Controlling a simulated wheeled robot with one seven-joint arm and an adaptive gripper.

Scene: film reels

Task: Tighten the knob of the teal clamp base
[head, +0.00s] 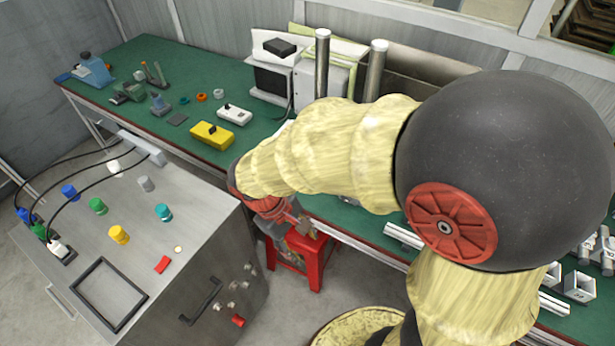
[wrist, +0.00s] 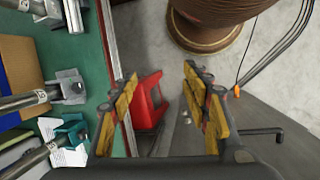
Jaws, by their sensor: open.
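In the wrist view, a teal clamp base (wrist: 72,130) lies at the lower left on the green bench, with a metal rod running from it toward the lower left. I cannot make out its knob clearly. My gripper (wrist: 160,76) is open and empty, its two yellow fingers well apart. It is to the right of the teal clamp base, past the bench edge, and not touching it. In the head view, my gripper (head: 303,230) hangs beside the bench near a red stool (head: 298,258). I cannot pick out the teal clamp base there; my arm covers part of the bench.
A grey clamp (wrist: 68,88) with a rod lies above the teal one. The stool also shows between my fingers (wrist: 150,100). A metal cabinet (head: 195,262) with a protruding handle is left of my gripper in the head view.

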